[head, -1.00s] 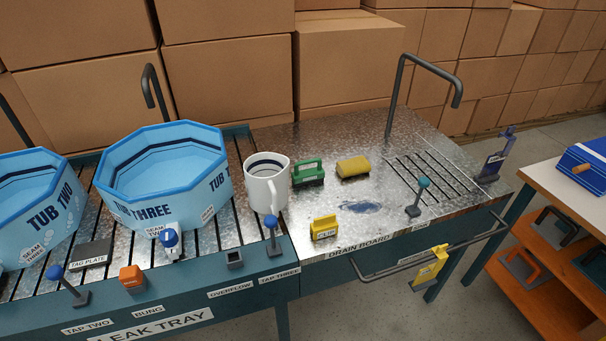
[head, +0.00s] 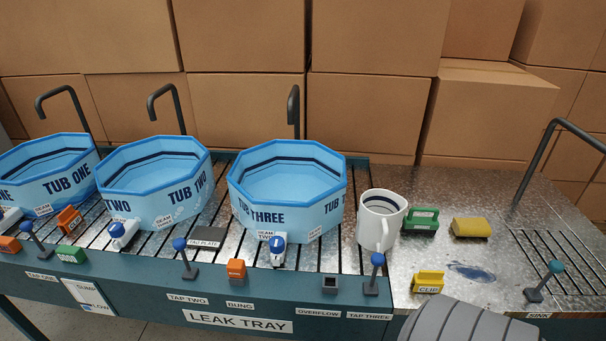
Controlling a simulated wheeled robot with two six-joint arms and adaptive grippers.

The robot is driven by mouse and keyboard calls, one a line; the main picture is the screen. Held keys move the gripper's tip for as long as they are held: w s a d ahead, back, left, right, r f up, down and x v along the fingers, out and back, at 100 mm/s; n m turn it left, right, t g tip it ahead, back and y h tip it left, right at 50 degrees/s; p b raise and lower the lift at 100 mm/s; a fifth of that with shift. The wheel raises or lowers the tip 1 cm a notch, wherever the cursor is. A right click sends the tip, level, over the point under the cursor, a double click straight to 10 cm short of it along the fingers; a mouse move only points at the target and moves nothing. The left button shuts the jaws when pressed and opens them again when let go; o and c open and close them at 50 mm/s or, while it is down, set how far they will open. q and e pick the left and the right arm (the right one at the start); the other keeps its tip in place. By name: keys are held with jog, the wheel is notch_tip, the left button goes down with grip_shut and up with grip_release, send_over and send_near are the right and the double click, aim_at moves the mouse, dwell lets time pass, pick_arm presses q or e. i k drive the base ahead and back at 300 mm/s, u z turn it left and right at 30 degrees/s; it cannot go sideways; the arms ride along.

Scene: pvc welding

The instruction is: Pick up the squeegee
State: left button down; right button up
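I cannot make out a squeegee in the head view now. The drain board (head: 425,262) is at the right, with a yellow clip (head: 428,282), a green block-shaped tool (head: 420,219) and a yellow sponge-like block (head: 471,228) on it. A grey ribbed part of my arm covers the front of the board at the lower right and hides what is behind it. Neither of my grippers shows.
A white jug (head: 381,222) stands beside tub three (head: 287,190). Tub two (head: 154,180) and tub one (head: 45,172) are further left on the leak tray. Tap levers (head: 377,275) line the front edge. A bent spout (head: 535,165) rises at the right.

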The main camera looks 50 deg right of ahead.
aim_at(410, 222)
jog(key=u, duration=1.35)
jog(key=k, duration=1.2)
jog(key=z, duration=1.8)
